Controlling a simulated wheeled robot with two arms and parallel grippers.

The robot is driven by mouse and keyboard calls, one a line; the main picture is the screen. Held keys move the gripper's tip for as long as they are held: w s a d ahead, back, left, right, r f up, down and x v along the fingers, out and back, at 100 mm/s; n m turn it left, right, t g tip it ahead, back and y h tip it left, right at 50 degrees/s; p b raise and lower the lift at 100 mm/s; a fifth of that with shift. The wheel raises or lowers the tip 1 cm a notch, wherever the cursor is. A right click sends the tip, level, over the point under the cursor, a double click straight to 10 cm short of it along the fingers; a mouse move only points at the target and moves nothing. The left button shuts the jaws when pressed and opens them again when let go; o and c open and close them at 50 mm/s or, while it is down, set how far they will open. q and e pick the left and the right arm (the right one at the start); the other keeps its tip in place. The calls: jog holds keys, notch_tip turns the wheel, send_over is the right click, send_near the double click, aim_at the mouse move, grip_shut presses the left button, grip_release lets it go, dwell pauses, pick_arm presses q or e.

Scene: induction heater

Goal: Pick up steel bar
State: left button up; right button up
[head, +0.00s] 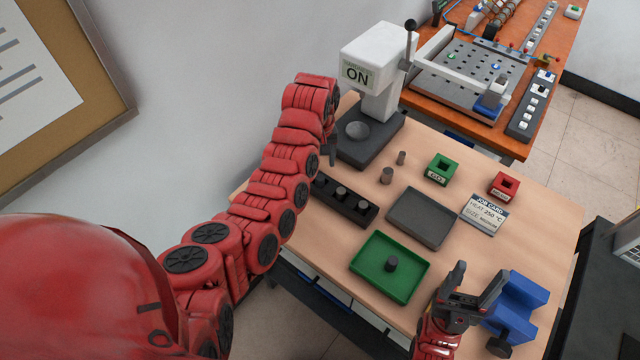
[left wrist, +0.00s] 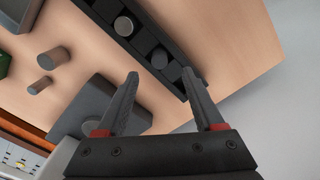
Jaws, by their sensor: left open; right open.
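Several short grey steel bars are in view. My right gripper (head: 472,280) is open and empty at the front right, near a blue block.
The white heater (head: 375,70) marked ON stands behind the rack. The blue block (head: 515,300) is near the front edge.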

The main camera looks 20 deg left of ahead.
aim_at(320, 177)
pick_arm(q)
jog(key=shift+f, duration=0.65)
jog(key=shift+f+p, duration=0.15)
jog(key=shift+p, duration=0.15)
notch_tip(320, 177, down, 4)
jog(key=p, duration=0.2)
jog(key=shift+r+p, duration=0.25)
jog(key=shift+p, duration=0.05)
jog(key=shift+w+f, duration=0.1)
jog(key=shift+f, duration=0.65)
grip_shut()
